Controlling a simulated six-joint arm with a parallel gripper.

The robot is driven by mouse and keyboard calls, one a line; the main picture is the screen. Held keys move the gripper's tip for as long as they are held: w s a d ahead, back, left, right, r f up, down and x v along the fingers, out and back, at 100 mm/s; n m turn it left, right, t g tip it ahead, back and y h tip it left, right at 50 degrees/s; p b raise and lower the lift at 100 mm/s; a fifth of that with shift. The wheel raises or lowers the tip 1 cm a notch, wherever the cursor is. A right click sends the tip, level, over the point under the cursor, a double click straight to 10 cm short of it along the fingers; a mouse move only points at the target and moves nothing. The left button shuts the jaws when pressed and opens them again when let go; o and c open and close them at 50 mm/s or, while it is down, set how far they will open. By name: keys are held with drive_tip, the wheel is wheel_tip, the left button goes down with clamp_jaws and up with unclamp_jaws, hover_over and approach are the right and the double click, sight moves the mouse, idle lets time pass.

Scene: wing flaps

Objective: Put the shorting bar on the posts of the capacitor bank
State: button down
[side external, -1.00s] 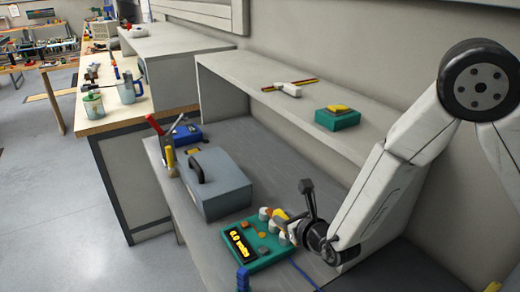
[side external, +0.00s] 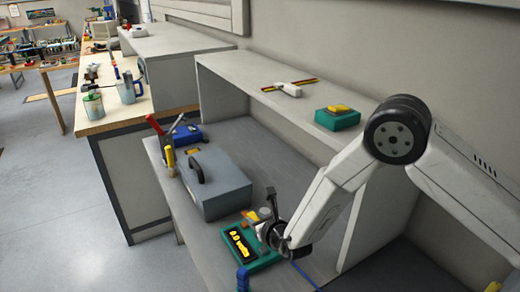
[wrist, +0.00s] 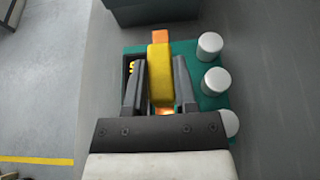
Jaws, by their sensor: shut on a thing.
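The capacitor bank (side external: 262,262) is a teal box with a dark yellow-lettered display and several white cylinders (wrist: 210,45). It sits on the grey bench at the front. The shorting bar (wrist: 160,75) has a yellow grip and orange ends. My gripper (wrist: 158,80) has one finger on each side of the yellow grip and is shut on it, over the bank. In the wrist view the bar runs lengthwise beside the white cylinders. The orange posts are mostly hidden under the bar and my gripper, so I cannot tell if the bar touches them.
A grey case (side external: 215,182) with a black handle stands just behind the bank. A shelf (side external: 250,80) behind carries a teal box with a yellow top (side external: 338,117) and a white-handled striped bar (side external: 288,88). A blue object (side external: 243,279) stands at the bench's front edge.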

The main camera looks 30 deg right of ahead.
drive_tip(key=shift+w+f, duration=0.1)
drive_tip(key=shift+w+a+f, duration=0.1)
drive_tip(key=shift+w+f, duration=0.1)
drive_tip(key=shift+f, duration=1.55)
drive_tip(key=shift+f, duration=0.15)
drive_tip(key=shift+c, duration=2)
unclamp_jaws()
drive_tip(key=v, duration=1.2)
drive_tip(key=shift+r, duration=0.2)
